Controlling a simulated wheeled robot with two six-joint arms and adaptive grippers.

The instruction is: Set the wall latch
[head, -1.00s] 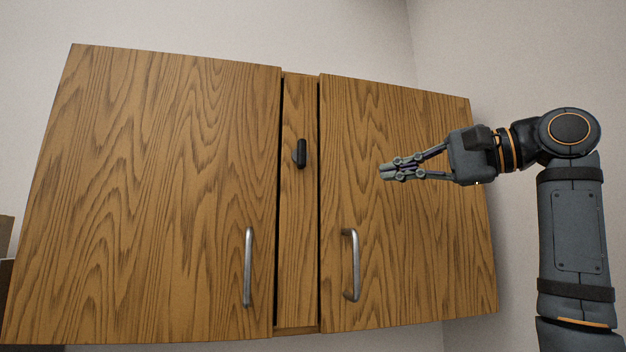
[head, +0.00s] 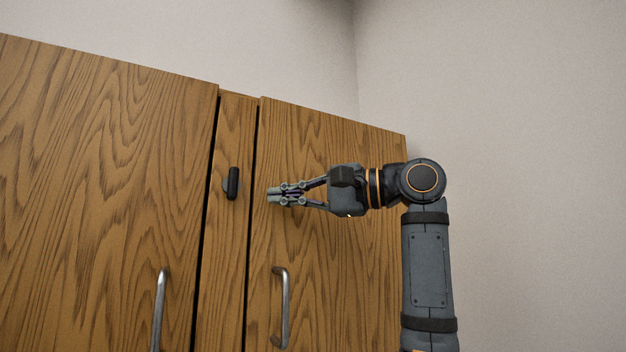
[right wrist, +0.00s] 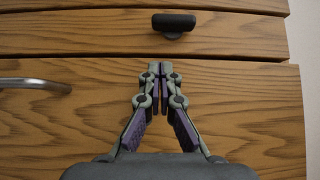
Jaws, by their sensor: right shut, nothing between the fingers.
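The latch (head: 233,183) is a small black upright handle on the narrow wooden strip between the two cabinet doors. It also shows in the right wrist view (right wrist: 174,21), above the fingertips and slightly right of them. My right gripper (head: 270,195) is shut and empty, pointing left in front of the right door, a short gap to the right of the latch. In the right wrist view its closed fingertips (right wrist: 160,68) lie over the door near its edge, apart from the latch. My left gripper is not in view.
The left door (head: 90,180) and right door (head: 325,145) are closed wooden panels. Metal handles stick out from the left door (head: 158,310) and right door (head: 284,308). Bare wall (head: 500,120) lies right of the cabinet, with free room there.

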